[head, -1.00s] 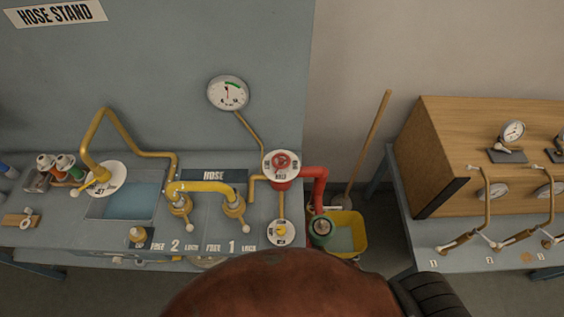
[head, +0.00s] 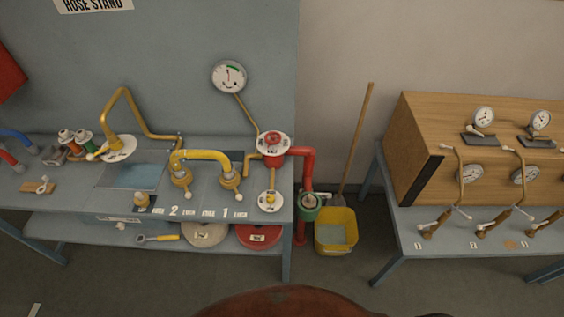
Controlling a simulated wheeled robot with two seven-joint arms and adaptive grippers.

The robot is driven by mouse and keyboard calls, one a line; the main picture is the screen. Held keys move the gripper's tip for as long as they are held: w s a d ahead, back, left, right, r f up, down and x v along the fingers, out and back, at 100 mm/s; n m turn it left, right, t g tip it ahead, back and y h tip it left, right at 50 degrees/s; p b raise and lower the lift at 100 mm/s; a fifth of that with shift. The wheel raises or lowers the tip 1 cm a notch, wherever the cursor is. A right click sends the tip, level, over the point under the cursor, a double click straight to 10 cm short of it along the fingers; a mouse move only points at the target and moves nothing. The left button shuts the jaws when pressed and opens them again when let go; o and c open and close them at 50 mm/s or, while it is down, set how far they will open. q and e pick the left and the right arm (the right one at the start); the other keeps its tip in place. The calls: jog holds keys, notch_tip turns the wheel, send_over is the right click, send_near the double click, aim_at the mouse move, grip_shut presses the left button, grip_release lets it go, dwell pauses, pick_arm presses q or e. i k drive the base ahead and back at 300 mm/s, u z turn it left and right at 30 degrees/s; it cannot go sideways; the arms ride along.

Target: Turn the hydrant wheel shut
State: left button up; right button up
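The red hydrant wheel (head: 273,139) sits on a round white labelled plate at the right end of the hose stand bench (head: 110,209). A red pipe (head: 309,165) runs from it to the right and down past a green-rimmed outlet (head: 308,203). A round pressure gauge (head: 229,76) is on the wall panel above, joined by a thin yellow pipe. Whether the wheel is open or shut cannot be read at this size. Neither of my grippers is in view.
A yellow bucket (head: 335,238) and a leaning wooden pole (head: 357,140) stand right of the bench. Another table (head: 400,232) with a wooden gauge cabinet (head: 425,150) is further right. A brown rounded shape (head: 285,303) fills the bottom centre.

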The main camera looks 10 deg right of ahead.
aim_at(273, 141)
jog(key=u, duration=0.25)
jog(key=k, duration=0.25)
jog(key=z, duration=0.9)
jog(key=i, duration=1.2)
jog(key=u, duration=0.9)
